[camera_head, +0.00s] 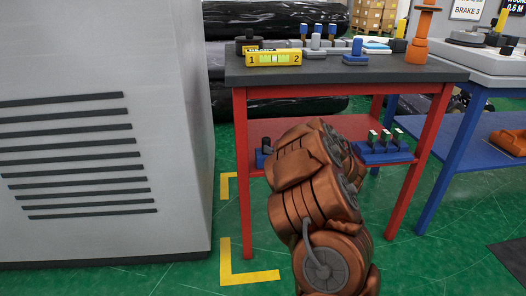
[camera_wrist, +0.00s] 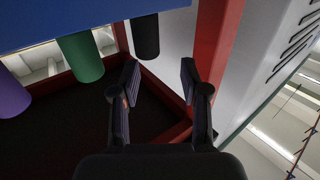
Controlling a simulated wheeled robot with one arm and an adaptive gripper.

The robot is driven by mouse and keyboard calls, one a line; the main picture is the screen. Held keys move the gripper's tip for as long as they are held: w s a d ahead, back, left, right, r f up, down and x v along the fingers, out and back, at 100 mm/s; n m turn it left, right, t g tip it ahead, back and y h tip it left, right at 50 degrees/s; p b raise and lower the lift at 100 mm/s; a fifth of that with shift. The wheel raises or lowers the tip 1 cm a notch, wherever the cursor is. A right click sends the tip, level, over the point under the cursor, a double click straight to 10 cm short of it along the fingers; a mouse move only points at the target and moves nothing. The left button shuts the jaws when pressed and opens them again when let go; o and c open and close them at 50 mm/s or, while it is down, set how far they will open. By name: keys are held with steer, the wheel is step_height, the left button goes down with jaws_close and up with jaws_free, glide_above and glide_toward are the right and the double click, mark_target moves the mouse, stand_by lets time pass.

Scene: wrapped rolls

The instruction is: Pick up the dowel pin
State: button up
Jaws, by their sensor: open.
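In the wrist view, a black pin (camera_wrist: 146,38) sticks out of a blue block (camera_wrist: 60,16), beside a green pin (camera_wrist: 81,57) and a purple pin (camera_wrist: 10,95). Which one is the dowel pin is not marked. My gripper (camera_wrist: 158,80) is open and empty, its two fingers facing the black pin's free end, which lies beyond the fingertips and nearer the left finger. In the head view my arm hides the gripper and most of the block; a blue end with a dark pin (camera_head: 267,146) shows at the lower shelf's left.
A blue rack (camera_head: 384,152) stands right on the shelf. A grey cabinet (camera_head: 100,130) stands left; a red post (camera_wrist: 216,45) is near my right finger.

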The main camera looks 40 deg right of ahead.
mark_target(269, 142)
steer(key=shift+w+d, duration=0.15)
steer(key=shift+w, duration=0.3)
steer(key=shift+w+d+h+b, duration=0.3)
steer(key=shift+w+d+b, duration=0.05)
steer(key=shift+d+b, duration=0.2)
steer(key=w+b, duration=0.1)
steer(key=w, duration=0.1)
steer(key=w+b, duration=0.1)
steer(key=shift+w+d+f, duration=0.15)
steer(key=shift+w+f, duration=0.05)
steer(key=shift+w, duration=0.2)
steer(key=shift+w+r+b, duration=0.15)
steer(key=shift+w+b, duration=0.15)
steer(key=shift+w, duration=0.05)
steer(key=shift+c, duration=0.3)
jaws_close()
